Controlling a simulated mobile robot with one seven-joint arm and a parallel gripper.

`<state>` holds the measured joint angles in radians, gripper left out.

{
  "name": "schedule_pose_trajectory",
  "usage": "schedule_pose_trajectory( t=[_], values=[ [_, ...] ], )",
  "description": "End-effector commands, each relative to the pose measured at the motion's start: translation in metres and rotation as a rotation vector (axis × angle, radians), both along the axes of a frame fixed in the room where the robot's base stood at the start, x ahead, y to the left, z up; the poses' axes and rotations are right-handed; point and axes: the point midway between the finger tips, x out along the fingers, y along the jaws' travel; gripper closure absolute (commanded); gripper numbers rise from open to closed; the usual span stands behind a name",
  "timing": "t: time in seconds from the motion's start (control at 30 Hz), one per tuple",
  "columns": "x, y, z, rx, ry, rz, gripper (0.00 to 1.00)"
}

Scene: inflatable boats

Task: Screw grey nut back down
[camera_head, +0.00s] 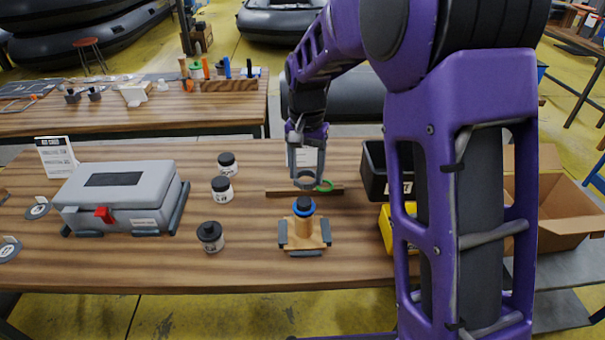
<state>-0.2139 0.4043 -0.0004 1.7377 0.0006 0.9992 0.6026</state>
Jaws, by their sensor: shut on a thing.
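The grey nut (305,182) is ring-shaped and held between the fingers of my gripper (306,176). The gripper is shut on it, above the table and just above and behind the blue ring in the picture.
A grey case (122,190) with a red latch stands left on the wooden table (260,260). Several black-lidded jars (222,189) stand between it and the post. A black bin (374,172) and yellow bin (386,225) are right.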

Motion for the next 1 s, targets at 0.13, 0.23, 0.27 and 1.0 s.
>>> schedule_pose_trajectory(
  t=[0.13,0.23,0.27,1.0],
  values=[
    [0.002,-0.002,0.004,0.0,0.0,0.0,0.93],
    [0.002,-0.002,0.004,0.0,0.0,0.001,0.93],
    [0.002,-0.003,0.003,0.0,0.0,0.0,0.93],
    [0.002,-0.002,-0.047,0.0,0.0,0.001,0.93]
  ],
)
